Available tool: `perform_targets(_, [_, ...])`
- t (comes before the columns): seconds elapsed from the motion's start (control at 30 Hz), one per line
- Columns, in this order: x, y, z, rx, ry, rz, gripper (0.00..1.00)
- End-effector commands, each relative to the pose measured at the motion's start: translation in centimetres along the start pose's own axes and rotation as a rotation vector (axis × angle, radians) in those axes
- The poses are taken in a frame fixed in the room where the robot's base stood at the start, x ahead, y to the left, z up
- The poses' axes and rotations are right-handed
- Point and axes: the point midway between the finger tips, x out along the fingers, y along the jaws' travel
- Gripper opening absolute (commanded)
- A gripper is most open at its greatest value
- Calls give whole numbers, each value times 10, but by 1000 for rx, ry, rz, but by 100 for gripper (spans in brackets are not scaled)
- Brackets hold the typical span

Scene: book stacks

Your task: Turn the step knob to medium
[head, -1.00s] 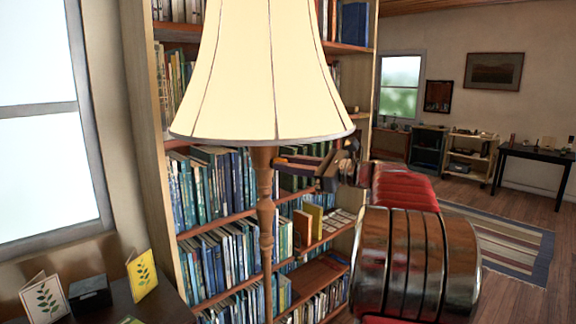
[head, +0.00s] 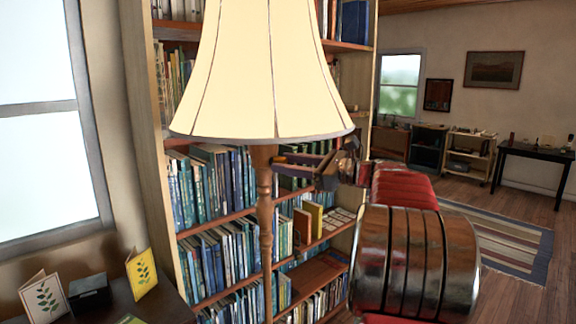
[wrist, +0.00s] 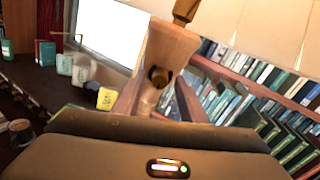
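The floor lamp has a cream shade (head: 262,75) on a turned wooden post (head: 264,205). In the wrist view a small dark knob (wrist: 160,77) sits on a wider wooden part of the post (wrist: 171,46), which appears tilted. My gripper (head: 282,165) is just right of the post in the head view, below the shade. In the wrist view my gripper (wrist: 158,92) is open, with one finger on each side of the knob in the picture. I see no contact with the knob, and its setting cannot be read. The knob is not visible in the head view.
A tall bookcase (head: 146,150) full of books stands behind the lamp and my arm. A dark table (head: 150,310) with cards and a small black box (head: 89,292) is at lower left. Open floor with a striped rug (head: 500,245) lies to the right.

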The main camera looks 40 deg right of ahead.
Motion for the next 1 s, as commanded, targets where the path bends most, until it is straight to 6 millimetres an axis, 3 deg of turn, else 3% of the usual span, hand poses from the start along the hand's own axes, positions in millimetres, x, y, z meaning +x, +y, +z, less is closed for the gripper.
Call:
perform_targets(0.37, [-14, 0, 1, -2, -2, -1, 38])
perform_targets(1.0, [-119, 0, -1, -1, -1, -3, 38])
